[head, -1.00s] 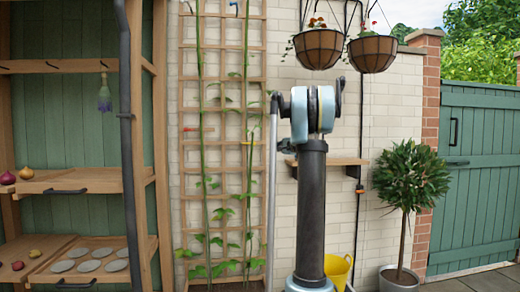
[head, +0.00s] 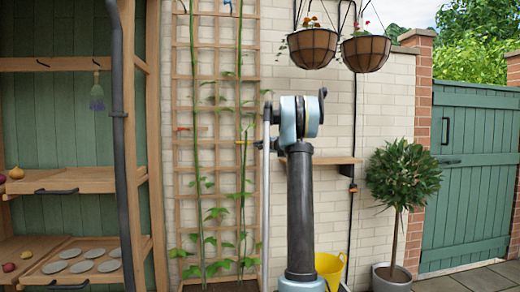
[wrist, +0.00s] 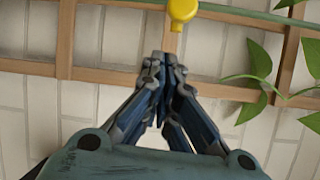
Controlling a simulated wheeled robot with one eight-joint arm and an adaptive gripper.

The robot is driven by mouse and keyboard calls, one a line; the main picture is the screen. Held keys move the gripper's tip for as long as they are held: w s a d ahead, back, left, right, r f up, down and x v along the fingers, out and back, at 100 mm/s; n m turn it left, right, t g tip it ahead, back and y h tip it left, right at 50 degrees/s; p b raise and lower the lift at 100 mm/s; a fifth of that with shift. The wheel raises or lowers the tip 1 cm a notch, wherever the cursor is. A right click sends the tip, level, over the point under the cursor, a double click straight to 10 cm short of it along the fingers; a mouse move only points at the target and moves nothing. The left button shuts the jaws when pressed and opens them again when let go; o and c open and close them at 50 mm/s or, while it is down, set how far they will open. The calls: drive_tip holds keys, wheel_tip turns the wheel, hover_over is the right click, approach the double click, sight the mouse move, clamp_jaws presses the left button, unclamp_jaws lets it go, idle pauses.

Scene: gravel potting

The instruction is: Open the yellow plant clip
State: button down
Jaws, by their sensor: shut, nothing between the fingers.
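The yellow plant clip (wrist: 183,10) shows at the top edge of the wrist view, by a green stem (wrist: 235,14) and a wooden trellis slat. Its upper part is cut off by the frame, so I cannot tell if it is open. In the head view the yellow clip (head: 243,142) is a small mark on the right-hand stem of the trellis (head: 215,78). My gripper (wrist: 162,62) is shut and empty. Its fingertips point towards the clip and appear just below it in the wrist view, with a gap between. The gripper is not clearly visible in the head view.
Leaves (wrist: 262,72) hang right of my fingers, before the pale brick wall. A red clip (head: 182,129) and a blue clip (head: 228,3) are also on the trellis. A wooden shelf unit (head: 150,150) stands left; hanging baskets (head: 313,50) and a wall shelf (head: 335,160) are right.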

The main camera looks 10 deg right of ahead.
drive_tip(key=shift+s+a+r, duration=0.15)
drive_tip(key=shift+s+a, duration=0.85)
